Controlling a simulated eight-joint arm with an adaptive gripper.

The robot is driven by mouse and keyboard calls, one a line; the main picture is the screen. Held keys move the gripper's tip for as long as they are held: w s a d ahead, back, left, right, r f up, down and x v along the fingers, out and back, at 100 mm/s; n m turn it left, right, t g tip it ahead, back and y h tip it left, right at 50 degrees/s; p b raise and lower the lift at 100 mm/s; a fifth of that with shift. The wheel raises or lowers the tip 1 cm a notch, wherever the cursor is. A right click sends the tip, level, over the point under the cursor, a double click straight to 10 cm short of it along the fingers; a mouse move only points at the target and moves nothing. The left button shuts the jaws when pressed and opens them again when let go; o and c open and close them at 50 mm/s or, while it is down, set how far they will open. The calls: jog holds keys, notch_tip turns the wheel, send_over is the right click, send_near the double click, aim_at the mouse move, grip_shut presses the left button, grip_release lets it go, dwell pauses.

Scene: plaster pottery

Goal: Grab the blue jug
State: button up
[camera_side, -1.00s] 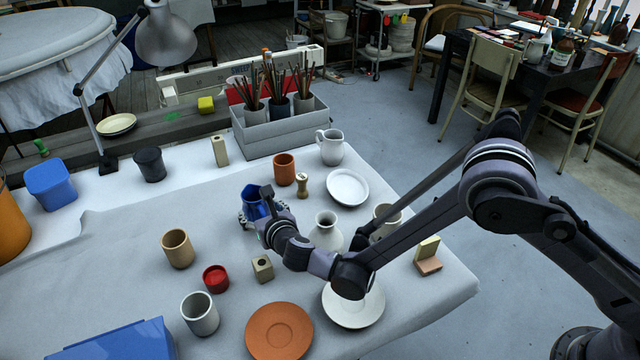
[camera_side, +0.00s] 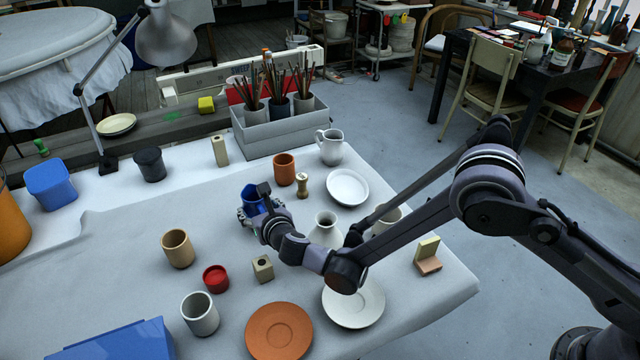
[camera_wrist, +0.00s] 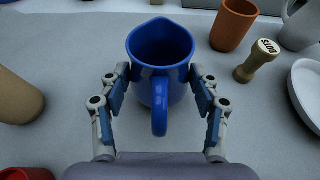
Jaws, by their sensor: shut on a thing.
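The blue jug (camera_wrist: 158,78) stands upright in the wrist view, with its handle toward me and its open mouth showing. It also shows in the side view (camera_side: 251,197), partly hidden by my wrist. My gripper (camera_wrist: 161,103) has one finger on each side of the jug's body, with the handle between them. The fingers are shut on the jug, and their pads lie against its sides. In the side view my gripper (camera_side: 247,217) is at the jug, low over the table. Whether the jug's base touches the table is hidden.
A terracotta cup (camera_side: 284,169) and a wooden stamp (camera_side: 302,186) stand just right of the jug. A white vase (camera_side: 326,230) is close by my forearm. A tan cup (camera_side: 178,249) stands front left.

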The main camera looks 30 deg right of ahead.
aim_at(253, 188)
jog(key=shift+r, duration=0.15)
jog(key=shift+r, duration=0.95)
jog(key=shift+d+r, duration=0.2)
jog(key=shift+r, duration=0.35)
jog(key=shift+d+r, duration=0.15)
jog(key=shift+r, duration=0.4)
jog(key=d+r, duration=0.6)
jog(key=d, duration=0.4)
jog(key=shift+s+d+r, duration=0.25)
jog(key=shift+d, duration=0.15)
jog(key=shift+d, duration=0.1)
jog(key=shift+r, duration=0.15)
dwell(0.9)
